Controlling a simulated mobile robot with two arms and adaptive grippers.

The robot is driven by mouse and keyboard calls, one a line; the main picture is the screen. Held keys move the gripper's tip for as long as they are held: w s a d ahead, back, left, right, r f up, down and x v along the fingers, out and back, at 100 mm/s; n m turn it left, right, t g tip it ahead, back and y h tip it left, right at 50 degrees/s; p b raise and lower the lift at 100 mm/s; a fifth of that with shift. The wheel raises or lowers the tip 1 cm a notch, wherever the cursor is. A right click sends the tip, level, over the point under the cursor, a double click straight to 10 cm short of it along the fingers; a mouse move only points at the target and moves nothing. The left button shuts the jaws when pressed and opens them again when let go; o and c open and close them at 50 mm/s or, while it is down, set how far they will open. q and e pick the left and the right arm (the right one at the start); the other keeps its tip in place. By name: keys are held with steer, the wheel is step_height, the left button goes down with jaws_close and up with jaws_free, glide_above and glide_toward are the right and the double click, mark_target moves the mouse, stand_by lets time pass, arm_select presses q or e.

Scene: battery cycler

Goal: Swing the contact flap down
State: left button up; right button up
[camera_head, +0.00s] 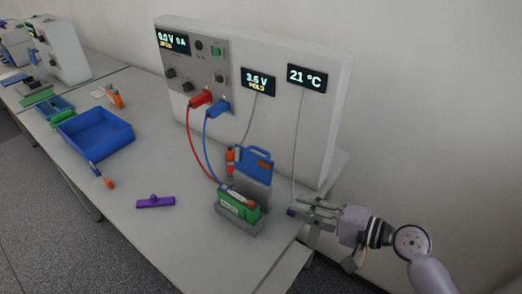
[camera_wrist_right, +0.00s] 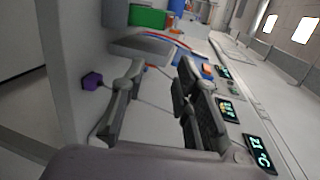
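The contact flap (camera_head: 257,158) is a blue plate with a handle-like cut-out. It stands raised at the back of a grey holder (camera_head: 243,228). A green battery block (camera_head: 238,205) with an orange end sits in the holder; it also shows at the top of the right wrist view (camera_wrist_right: 148,17). My right gripper (camera_head: 302,210) reaches in from the right, to the right of the holder and apart from the flap. In the right wrist view its fingers (camera_wrist_right: 160,92) are spread with nothing between them. My left gripper is not in view.
A white cycler cabinet (camera_head: 325,125) stands behind the holder. Red (camera_head: 190,140) and blue (camera_head: 205,145) cables run down towards the holder.

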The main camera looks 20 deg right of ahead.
mark_target(261, 151)
steer(key=w+d+r+m+t, duration=0.3)
steer(key=d+r+m, duration=0.1)
steer(key=d+r, duration=0.15)
steer(key=p+x, duration=0.2)
steer(key=x, duration=0.3)
steer(key=p+x, duration=0.2)
steer(key=x, duration=0.4)
steer(key=a+p+x, duration=0.1)
steer(key=p+x, duration=0.1)
steer(key=x, duration=0.4)
steer(key=shift+s+r, duration=0.25)
steer(key=shift+r, duration=0.05)
steer(key=shift+w+a+f, duration=0.1)
steer(key=shift+w+a, duration=0.1)
steer(key=shift+w, duration=0.05)
steer(key=shift+c, duration=0.2)
jaws_close()
